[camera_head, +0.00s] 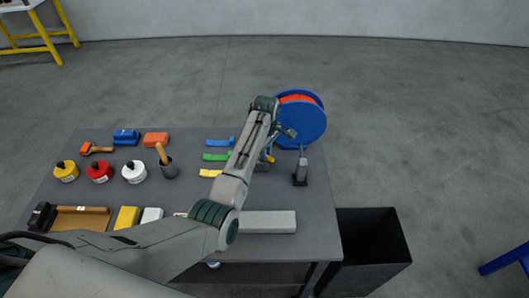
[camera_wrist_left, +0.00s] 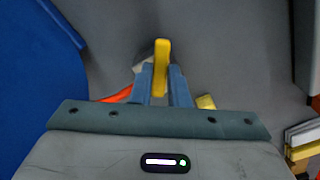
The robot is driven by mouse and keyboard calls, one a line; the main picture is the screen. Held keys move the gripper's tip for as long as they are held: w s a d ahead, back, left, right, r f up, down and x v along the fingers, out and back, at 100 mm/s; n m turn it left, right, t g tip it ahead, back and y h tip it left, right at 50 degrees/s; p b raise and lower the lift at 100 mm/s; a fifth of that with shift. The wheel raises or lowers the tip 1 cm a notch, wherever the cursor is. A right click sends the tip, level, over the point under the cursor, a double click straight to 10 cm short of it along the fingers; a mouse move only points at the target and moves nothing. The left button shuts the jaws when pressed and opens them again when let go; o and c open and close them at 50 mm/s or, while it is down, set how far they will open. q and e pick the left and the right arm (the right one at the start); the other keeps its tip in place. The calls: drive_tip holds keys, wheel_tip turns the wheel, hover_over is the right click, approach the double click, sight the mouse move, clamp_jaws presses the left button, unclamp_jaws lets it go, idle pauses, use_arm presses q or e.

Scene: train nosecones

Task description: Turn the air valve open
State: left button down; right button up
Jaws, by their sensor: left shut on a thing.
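The air valve shows as a yellow lever (camera_wrist_left: 161,60) in the left wrist view, with a pale grey piece beside its upper part. My left gripper (camera_wrist_left: 162,88) is shut on the yellow lever, one finger on each side. In the head view my left gripper (camera_head: 268,160) is low over the right part of the table, just in front of the blue hose reel. My arm and gripper hide most of the valve there, so I cannot tell how far the lever is turned. My right gripper is in neither view.
The blue reel (camera_head: 308,122) with orange hose stands at the table's back edge. A grey device (camera_head: 300,170) stands to the right of my gripper. Coloured strips, yellow, red and white pots (camera_head: 134,173), and brushes lie left. A black bin (camera_head: 374,246) stands right of the table (camera_head: 318,215).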

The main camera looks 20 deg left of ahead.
use_arm(q)
drive_tip(key=n, duration=0.2)
drive_tip(key=shift+w+n, duration=0.3)
drive_tip(key=shift+n, duration=0.1)
drive_tip(key=n, duration=0.3)
drive_tip(key=shift+w, duration=0.3)
drive_tip(key=shift+n, duration=0.5)
drive_tip(key=shift+w, duration=0.1)
drive_tip(key=c, duration=1.4)
unclamp_jaws()
drive_tip(key=shift+a, duration=0.1)
